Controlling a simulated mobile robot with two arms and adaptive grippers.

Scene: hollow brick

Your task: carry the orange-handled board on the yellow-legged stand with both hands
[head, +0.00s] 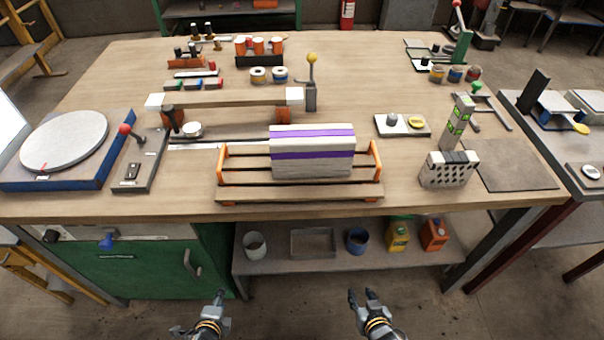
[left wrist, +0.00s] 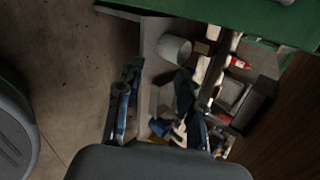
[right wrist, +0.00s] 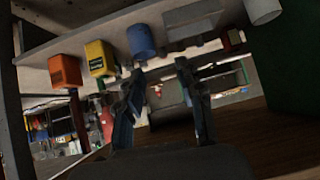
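The orange-handled board (head: 332,194) is a slatted wooden tray with an upright orange handle at each end. It lies at the front middle of the workbench. A whitish hollow brick (head: 312,166) with purple bands stands on it. My left gripper (head: 216,300) is open and empty, low in front of the bench and left of the board. It also shows in the left wrist view (left wrist: 155,90). My right gripper (head: 362,293) is open and empty, low in front of the bench, and shows in the right wrist view (right wrist: 158,78). Yellow-legged wooden furniture (head: 38,62) stands at the far left, only partly visible.
The workbench (head: 350,60) holds a turntable (head: 65,143), a red-knobbed lever device (head: 137,158), a raised beam (head: 225,99) behind the board, and a perforated block (head: 447,169) to its right. A lower shelf (head: 330,268) with pots and bottles lies beyond my grippers.

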